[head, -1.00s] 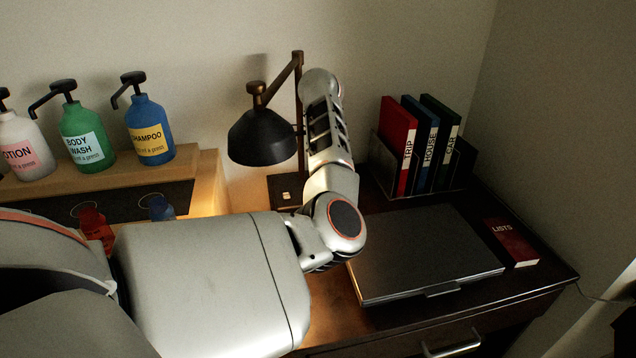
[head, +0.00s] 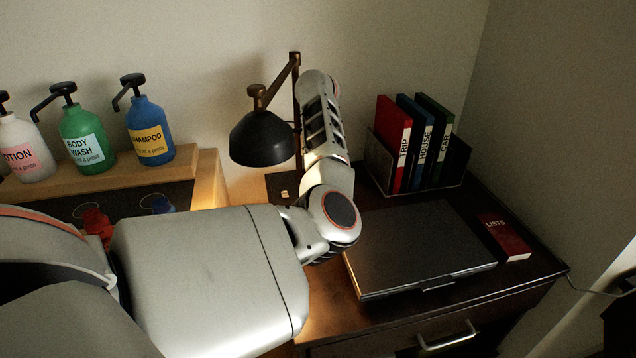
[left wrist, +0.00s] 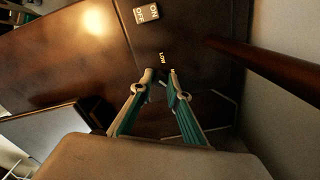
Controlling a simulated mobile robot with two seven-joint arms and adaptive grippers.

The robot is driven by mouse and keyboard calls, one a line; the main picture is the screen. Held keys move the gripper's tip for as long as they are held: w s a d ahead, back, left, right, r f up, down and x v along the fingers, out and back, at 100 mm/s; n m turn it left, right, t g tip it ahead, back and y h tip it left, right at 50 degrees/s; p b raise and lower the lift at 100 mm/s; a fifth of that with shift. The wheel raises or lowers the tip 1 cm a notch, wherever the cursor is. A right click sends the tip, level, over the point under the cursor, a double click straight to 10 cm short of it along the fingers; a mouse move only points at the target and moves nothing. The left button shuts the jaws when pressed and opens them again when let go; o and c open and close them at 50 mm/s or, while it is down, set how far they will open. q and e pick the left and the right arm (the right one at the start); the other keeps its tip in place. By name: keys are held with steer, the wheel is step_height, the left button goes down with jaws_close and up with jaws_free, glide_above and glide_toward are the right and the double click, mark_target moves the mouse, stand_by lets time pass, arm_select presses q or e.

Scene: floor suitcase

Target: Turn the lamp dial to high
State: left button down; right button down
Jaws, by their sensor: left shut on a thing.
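The desk lamp has a black shade (head: 263,138) on a brown jointed post, and a dark base (head: 282,186) on the desk. In the left wrist view the lamp base (left wrist: 185,45) carries an ON/OFF rocker switch (left wrist: 147,13) and a printed LOW label (left wrist: 162,57). My left gripper (left wrist: 161,78) is shut on the lamp dial just below that label. The dial is small, dark and mostly hidden between the fingertips, so its setting cannot be read. In the head view my left arm hides this gripper. My right gripper is not in view.
A closed laptop (head: 420,250), a red LISTS book (head: 505,236) and a holder with folders (head: 380,162) occupy the desk. Pump bottles (head: 150,132) stand on a wooden shelf at left. The lamp post (left wrist: 275,58) stands close beside my gripper.

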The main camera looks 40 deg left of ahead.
arm_select(q)
steer(key=c, duration=1.9)
jaws_free()
steer(key=shift+f, duration=0.15)
step_height(320, 180, up, 12)
steer(key=shift+s+d+r, duration=0.1)
